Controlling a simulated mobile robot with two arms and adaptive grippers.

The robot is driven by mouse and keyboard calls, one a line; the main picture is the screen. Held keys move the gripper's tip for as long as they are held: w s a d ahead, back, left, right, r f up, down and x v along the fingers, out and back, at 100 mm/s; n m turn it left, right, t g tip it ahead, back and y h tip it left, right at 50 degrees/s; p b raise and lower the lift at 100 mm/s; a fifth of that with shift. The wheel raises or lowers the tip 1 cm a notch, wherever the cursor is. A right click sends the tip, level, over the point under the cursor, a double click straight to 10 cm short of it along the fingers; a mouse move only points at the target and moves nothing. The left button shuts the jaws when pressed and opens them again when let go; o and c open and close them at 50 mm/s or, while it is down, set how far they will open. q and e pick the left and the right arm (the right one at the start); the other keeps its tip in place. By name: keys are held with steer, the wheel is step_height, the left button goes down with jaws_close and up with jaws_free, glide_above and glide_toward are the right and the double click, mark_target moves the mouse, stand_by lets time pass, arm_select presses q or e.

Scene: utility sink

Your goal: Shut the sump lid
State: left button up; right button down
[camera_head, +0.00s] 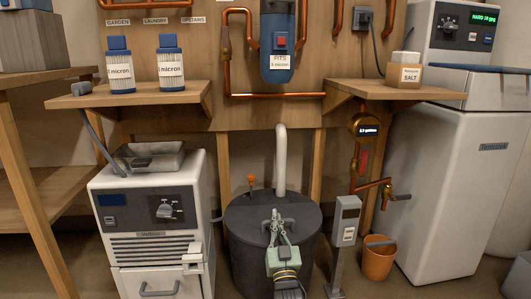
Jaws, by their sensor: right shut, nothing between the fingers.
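The dark round sump (243,262) stands on the floor at the lower middle. Its dark lid (244,211) appears to lie flat across the top; no gap shows at the visible rim, but the near edge is partly hidden by my arm. A dark curved handle (292,222) shows on the lid behind my gripper. My right gripper (276,214) comes in from the bottom. It is shut and empty, with its fingertips over the middle of the lid, at or just above the handle; I cannot tell whether they touch. My left gripper is not in view.
A pale pipe (281,160) rises behind the lid, beside an orange-topped fitting (251,180). A white appliance (150,232) stands left. A grey post with a panel (346,222) and a copper-coloured bucket (378,261) stand right. Shelves (395,90) jut out above.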

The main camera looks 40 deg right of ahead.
steer(key=shift+f, duration=0.25)
